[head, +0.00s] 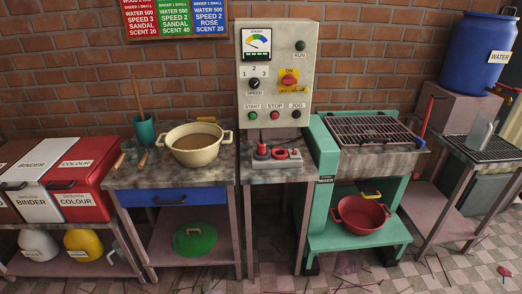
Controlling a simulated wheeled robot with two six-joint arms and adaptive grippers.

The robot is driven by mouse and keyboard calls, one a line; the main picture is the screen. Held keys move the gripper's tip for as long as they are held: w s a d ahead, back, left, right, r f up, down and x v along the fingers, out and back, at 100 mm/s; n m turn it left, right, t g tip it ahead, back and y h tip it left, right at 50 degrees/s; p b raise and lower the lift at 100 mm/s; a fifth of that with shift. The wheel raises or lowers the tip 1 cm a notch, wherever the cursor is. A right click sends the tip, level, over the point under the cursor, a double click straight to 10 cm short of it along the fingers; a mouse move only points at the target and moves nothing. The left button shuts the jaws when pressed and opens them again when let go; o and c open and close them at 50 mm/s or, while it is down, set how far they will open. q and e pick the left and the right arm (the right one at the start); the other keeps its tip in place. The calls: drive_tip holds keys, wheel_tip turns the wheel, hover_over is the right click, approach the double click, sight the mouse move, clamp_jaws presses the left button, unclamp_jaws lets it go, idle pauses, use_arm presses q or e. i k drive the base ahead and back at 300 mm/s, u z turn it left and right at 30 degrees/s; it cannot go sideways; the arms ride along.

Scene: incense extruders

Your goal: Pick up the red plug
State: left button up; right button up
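A grey block with red parts (290,155) lies on the small worktop below the control panel. At its left end stands a small red upright piece (262,147) with a thin dark top, which may be the red plug; it is too small to tell whether it sits in the block or beside it. Another small red object (504,271) lies on the tiled floor at the far right; its kind is unclear. Neither of my grippers shows in the head view.
A control panel (305,70) stands behind the block. A cream pot (185,158) is on the bench to the left, and a green stand with a grille (360,132) is to the right. A red basin (361,222) sits on the stand's lower shelf. The worktop before the block is clear.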

sight(261, 145)
drive_tip(key=z, duration=0.2)
drive_tip(key=k, duration=0.25)
drive_tip(key=z, duration=2.75)
drive_tip(key=i, duration=0.1)
drive_tip(key=u, duration=2.25)
drive_tip(key=i, duration=1.05)
drive_tip(key=u, duration=0.7)
